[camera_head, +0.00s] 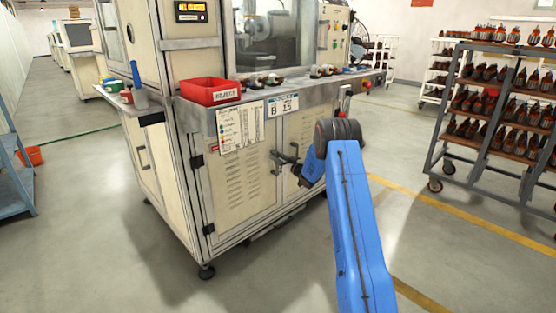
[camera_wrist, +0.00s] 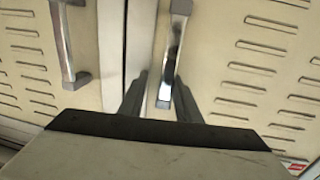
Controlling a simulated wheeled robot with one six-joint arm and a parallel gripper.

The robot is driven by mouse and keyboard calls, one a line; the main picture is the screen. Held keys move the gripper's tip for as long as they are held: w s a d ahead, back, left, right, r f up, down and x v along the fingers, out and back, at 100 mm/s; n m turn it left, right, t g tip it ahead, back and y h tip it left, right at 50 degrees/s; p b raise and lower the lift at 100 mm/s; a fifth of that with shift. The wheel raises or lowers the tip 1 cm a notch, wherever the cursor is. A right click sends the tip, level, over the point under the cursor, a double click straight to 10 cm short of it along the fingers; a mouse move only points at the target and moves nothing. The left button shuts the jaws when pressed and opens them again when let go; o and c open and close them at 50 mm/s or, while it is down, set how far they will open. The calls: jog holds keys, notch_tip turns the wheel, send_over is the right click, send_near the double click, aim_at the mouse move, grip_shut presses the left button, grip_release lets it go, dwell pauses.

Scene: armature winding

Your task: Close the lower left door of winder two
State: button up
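The lower left door (camera_head: 238,178) of the winder is a cream vented panel with a grey frame and dark hinges on its left. It looks nearly flush with the front; a pale edge strip beside it in the wrist view may be a small gap. My gripper (camera_head: 284,160) is at the door handles, partly hidden by my wrist. The wrist view appears upside down, so its right panel (camera_wrist: 255,65) seems to be the left door. That panel's metal handle (camera_wrist: 175,50) reaches between my two dark fingers (camera_wrist: 160,92), which stand apart with space around it.
The neighbouring lower door's handle (camera_wrist: 62,45) is close by. Above are the worktop with a red bin (camera_head: 208,91) and hanging label cards (camera_head: 240,125). A rack of armatures (camera_head: 446,128) stands right. The floor in front of the doors is clear.

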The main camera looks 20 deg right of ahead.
jog(key=shift+w+a+r, duration=0.25)
jog(key=shift+a+r, duration=0.1)
jog(key=shift+a, duration=0.25)
jog(key=shift+s+f, duration=0.1)
jog(key=shift+s, duration=0.5)
jog(key=d+v, duration=0.1)
jog(key=v, duration=1.6)
jog(key=shift+d+f, duration=0.15)
jog(key=shift+f, duration=0.05)
jog(key=shift+w, duration=0.15)
